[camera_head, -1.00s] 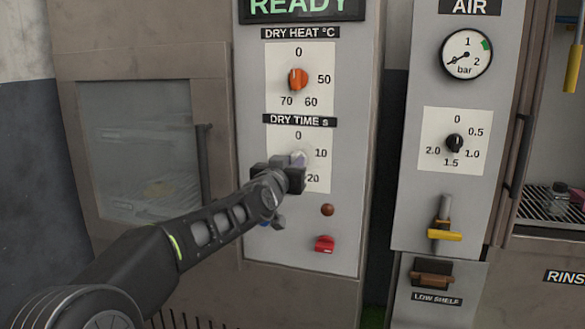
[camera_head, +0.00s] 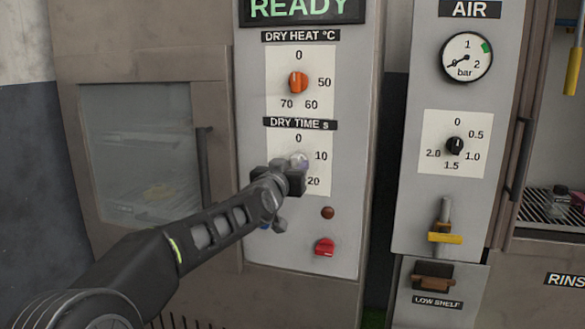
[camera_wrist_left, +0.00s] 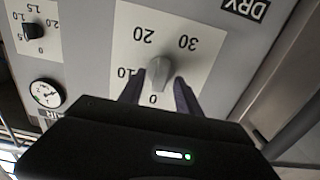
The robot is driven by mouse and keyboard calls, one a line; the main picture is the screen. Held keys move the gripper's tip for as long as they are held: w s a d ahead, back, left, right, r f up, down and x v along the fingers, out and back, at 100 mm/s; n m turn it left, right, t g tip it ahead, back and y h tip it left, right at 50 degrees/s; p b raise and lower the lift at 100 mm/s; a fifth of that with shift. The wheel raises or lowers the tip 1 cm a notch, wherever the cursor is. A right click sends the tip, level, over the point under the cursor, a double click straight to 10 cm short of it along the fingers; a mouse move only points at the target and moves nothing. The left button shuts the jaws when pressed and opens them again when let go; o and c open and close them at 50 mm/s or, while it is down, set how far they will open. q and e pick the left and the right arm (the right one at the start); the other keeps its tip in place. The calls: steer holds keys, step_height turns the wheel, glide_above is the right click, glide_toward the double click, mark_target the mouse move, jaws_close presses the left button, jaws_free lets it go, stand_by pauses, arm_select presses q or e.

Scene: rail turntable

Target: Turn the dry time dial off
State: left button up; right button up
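The dry time dial is a grey knob (camera_wrist_left: 158,73) on a white scale plate under the DRY TIME s label (camera_head: 299,124). In the wrist view the plate appears upside down with 0, 10, 20 and 30 on it. The knob's long ridge lies roughly along the line toward 0, but I cannot read its exact setting. My left gripper (camera_wrist_left: 160,85) is at the dial, with one dark finger on each side of the knob and narrow gaps visible. In the head view my left gripper (camera_head: 298,166) hides most of the knob. My right gripper is out of view.
The orange dry heat knob (camera_head: 298,83) is just above. A brown round button (camera_head: 328,212) and a red switch (camera_head: 325,247) are below. The AIR panel (camera_head: 403,200) with a black knob (camera_head: 455,146) and a yellow-handled valve (camera_head: 445,237) stands to the right.

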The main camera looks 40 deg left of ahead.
arm_select(q)
steer(key=shift+s, duration=0.15)
steer(key=p+v, duration=0.1)
steer(key=v, duration=0.6)
steer(key=shift+s+d, duration=0.15)
steer(key=shift+s, duration=0.1)
